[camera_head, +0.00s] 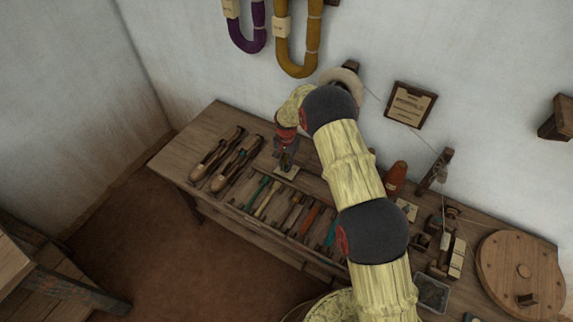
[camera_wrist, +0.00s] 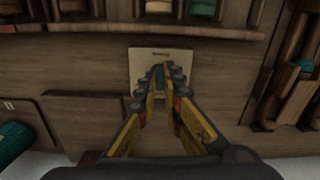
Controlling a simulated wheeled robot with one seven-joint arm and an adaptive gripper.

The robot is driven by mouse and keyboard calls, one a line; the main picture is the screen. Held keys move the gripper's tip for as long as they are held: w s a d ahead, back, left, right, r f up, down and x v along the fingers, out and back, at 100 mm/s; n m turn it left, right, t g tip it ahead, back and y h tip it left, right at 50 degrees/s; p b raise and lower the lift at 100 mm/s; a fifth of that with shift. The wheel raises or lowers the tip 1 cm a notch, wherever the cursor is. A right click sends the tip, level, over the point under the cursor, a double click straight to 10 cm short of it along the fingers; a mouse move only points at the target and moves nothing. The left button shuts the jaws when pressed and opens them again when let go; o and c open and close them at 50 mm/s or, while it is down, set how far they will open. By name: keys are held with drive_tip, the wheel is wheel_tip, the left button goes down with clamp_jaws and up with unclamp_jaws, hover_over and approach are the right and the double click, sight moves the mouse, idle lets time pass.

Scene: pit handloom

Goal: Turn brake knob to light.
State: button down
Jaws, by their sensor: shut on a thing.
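My gripper (camera_head: 287,158) points down over a small cream plate (camera_head: 286,173) on the wooden bench, just right of two boat-shaped wooden shuttles. In the wrist view, the fingers (camera_wrist: 166,74) come close together over the same cream plate (camera_wrist: 139,60), which bears a small dark mark near its far edge. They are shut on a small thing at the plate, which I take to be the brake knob. The fingers hide nearly all of it, so its turn position cannot be read.
Two shuttles (camera_head: 217,154) lie left of my gripper, and a row of slotted tools (camera_head: 267,198) lies at its front right. A red-brown cone (camera_head: 396,178) and a round wooden disc (camera_head: 521,276) stand farther right. Yarn hanks (camera_head: 297,62) hang on the wall behind.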

drive_tip(key=shift+m, duration=0.5)
drive_tip(key=c, duration=1.9)
unclamp_jaws()
wheel_tip(320, 180, up, 12)
